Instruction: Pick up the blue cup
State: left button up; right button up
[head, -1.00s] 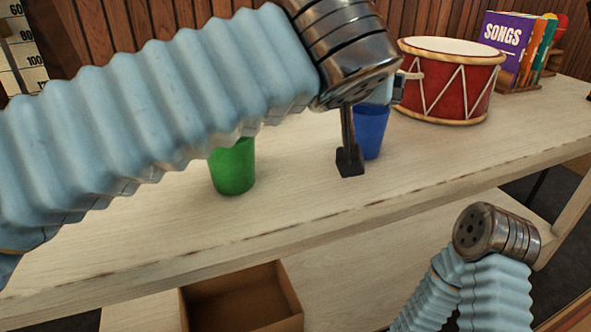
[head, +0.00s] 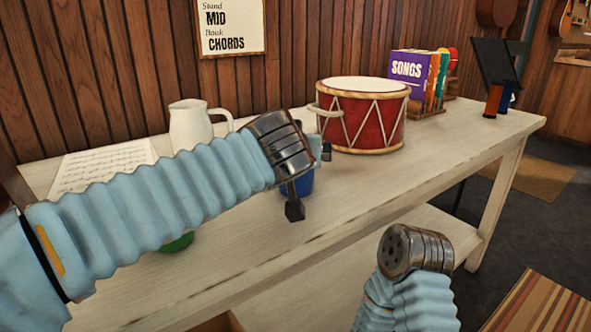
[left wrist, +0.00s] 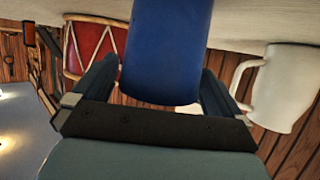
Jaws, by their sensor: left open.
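The blue cup (head: 305,184) stands on the pale wooden table, partly hidden behind my left gripper (head: 309,180). In the left wrist view the blue cup (left wrist: 168,45) fills the gap between the two dark fingers of my left gripper (left wrist: 160,82). The fingers are spread, one on each side of it; I cannot tell whether either touches it.
A green cup (head: 177,243) is mostly hidden by my left arm. A white pitcher (head: 190,128), a sheet of music (head: 100,165), a red drum (head: 362,122) and songbooks (head: 415,75) are on the table (head: 440,150). The table front right of the blue cup is clear.

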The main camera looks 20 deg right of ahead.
pick_arm(q)
jog(key=shift+w+d+f, duration=0.2)
jog(key=shift+w+d, duration=0.05)
jog(key=shift+w, duration=0.3)
jog(key=c, duration=1)
jog(key=shift+r, duration=0.15)
jog(key=shift+r+p, duration=0.35)
jog(key=shift+r, duration=0.5)
jog(key=s+r, duration=0.1)
jog(key=r, duration=0.1)
jog(key=s+r, duration=0.2)
jog(key=s+r+p, duration=0.1)
jog(key=r, duration=0.1)
jog(key=shift+s+d+r, duration=0.15)
jog(key=shift+s+r, duration=0.2)
jog(key=s+r, duration=0.4)
jog(key=s, duration=0.5)
jog(key=shift+d+r, duration=0.15)
jog(key=shift+d, duration=0.05)
jog(key=shift+s, duration=0.15)
